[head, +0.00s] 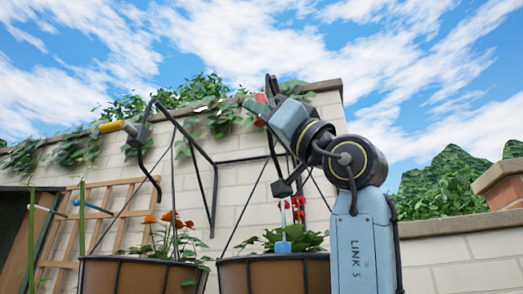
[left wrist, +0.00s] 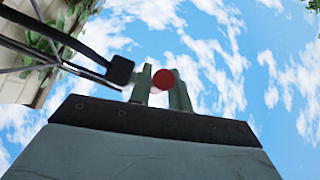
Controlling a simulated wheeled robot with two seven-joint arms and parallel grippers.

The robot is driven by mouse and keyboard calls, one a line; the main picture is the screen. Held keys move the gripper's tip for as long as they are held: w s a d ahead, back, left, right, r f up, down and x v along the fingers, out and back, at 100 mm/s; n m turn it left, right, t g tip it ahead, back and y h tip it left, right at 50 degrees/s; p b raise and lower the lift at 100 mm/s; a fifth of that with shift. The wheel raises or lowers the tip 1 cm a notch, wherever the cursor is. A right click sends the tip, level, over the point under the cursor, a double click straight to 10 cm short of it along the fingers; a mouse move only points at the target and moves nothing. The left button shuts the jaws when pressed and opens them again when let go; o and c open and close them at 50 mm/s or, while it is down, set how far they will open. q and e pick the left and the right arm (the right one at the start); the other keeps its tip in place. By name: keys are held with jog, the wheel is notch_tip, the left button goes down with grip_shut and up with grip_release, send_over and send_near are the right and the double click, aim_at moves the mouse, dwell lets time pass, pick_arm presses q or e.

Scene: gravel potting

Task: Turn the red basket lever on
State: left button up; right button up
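The red lever (head: 261,98) is above the right hanging basket (head: 275,275), which holds red flowers. My left gripper (head: 250,106) is up at this lever and covers part of it in the head view. My right gripper is not in view.
A yellow lever (head: 110,127) sits above the left basket (head: 135,277) with orange flowers. Black brackets and hanger rods stand close around my arm, before a white brick wall (head: 240,185) with ivy. A blue-handled thing (head: 90,207) is near the wooden trellis. Open sky lies above.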

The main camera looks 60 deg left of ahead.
pick_arm(q)
jog(key=shift+o, duration=0.9)
jog(key=shift+w+d+f, duration=0.1)
jog(key=shift+d+f, duration=0.05)
jog(key=b+v, duration=0.4)
jog(key=v, duration=0.9)
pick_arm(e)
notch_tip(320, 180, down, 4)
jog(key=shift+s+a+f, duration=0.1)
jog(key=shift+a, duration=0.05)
